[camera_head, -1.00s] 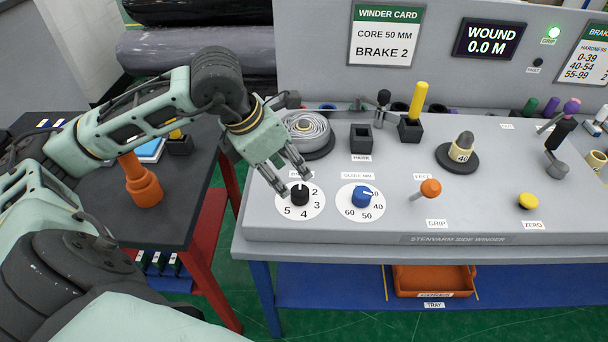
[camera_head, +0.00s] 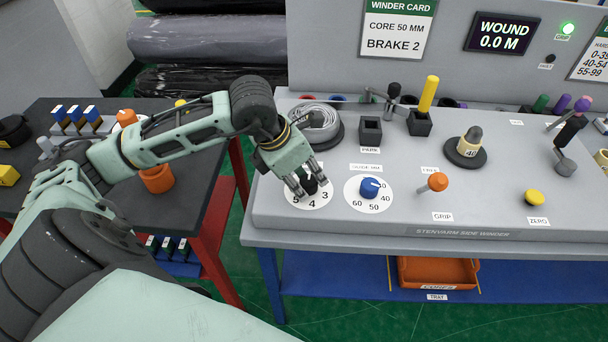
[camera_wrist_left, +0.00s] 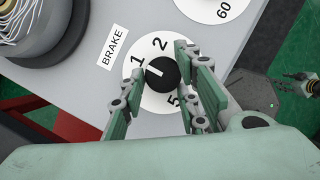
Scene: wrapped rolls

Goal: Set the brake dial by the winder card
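The winder card (camera_head: 395,27) on the back panel reads "CORE 50 MM, BRAKE 2". The brake dial, a black knob (camera_wrist_left: 162,73) on a white numbered disc, shows in the left wrist view beside a BRAKE label (camera_wrist_left: 112,47). Its white pointer line is turned toward the 1. In the head view the knob (camera_head: 311,186) is partly hidden by my left gripper (camera_head: 309,184). In the wrist view the two fingers of the left gripper (camera_wrist_left: 162,78) stand apart on either side of the knob, with a small gap on the left side. My right gripper seems to show small at the wrist view's right edge (camera_wrist_left: 298,84).
A blue guide dial (camera_head: 369,188) sits just right of the brake dial. An orange-knobbed lever (camera_head: 437,182) and a yellow ZERO button (camera_head: 534,197) stand further right. A coiled grey roll (camera_head: 313,120) lies behind the gripper. The display (camera_head: 495,38) reads "WOUND 0.0 M".

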